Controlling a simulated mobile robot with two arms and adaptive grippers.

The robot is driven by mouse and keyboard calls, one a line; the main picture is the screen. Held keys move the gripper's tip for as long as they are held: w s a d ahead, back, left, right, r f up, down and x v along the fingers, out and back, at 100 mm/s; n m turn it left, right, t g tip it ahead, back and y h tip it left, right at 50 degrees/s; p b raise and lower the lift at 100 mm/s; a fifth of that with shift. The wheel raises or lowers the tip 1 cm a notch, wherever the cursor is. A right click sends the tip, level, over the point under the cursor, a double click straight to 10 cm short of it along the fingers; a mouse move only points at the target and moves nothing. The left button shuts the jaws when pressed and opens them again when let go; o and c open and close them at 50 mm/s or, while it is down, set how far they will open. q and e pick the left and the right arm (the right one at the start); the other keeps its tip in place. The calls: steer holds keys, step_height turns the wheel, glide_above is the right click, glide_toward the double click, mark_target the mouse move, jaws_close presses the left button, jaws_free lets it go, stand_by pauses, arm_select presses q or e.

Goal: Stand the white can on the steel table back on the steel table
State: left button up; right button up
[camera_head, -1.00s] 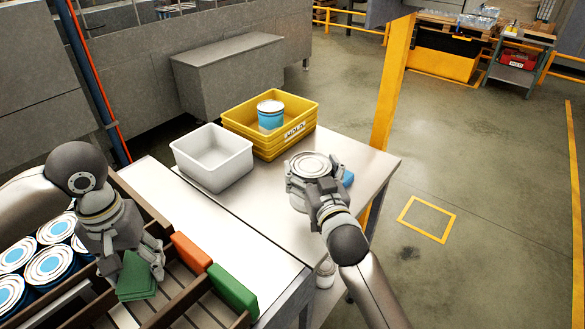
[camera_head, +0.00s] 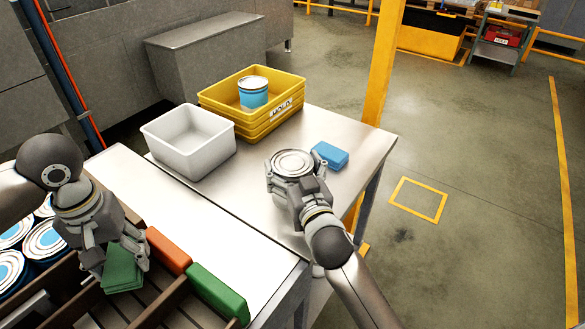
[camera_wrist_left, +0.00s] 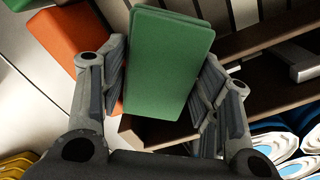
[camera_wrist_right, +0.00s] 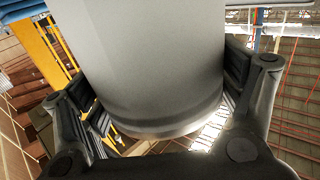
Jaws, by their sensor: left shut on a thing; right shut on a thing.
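The white can (camera_head: 293,162) appears upright above the steel table (camera_head: 352,183), with its pale ringed lid facing up. My right gripper (camera_head: 292,178) is shut on it. In the right wrist view the can's plain pale side (camera_wrist_right: 155,60) fills the space between the fingers. I cannot tell whether its base touches the table. My left gripper (camera_head: 119,260) is shut on a green block (camera_head: 122,272) at the slotted brown rack. The block also shows between the fingers in the left wrist view (camera_wrist_left: 165,65).
A blue block (camera_head: 330,155) lies just beyond the can. A white bin (camera_head: 190,160) and a yellow crate (camera_head: 225,110) holding a blue-and-white can (camera_head: 253,92) stand further back.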

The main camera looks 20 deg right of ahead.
steer(key=shift+s, duration=0.45)
steer(key=o, duration=0.8)
steer(key=shift+c, duration=0.2)
steer(key=shift+o, duration=1.1)
steer(key=shift+w+f, duration=0.2)
steer(key=shift+w, duration=0.1)
steer(key=shift+s, duration=0.1)
steer(key=shift+s+r, duration=0.2)
steer(key=shift+r, duration=0.15)
steer(key=s, duration=1.1)
steer(key=shift+s, duration=0.3)
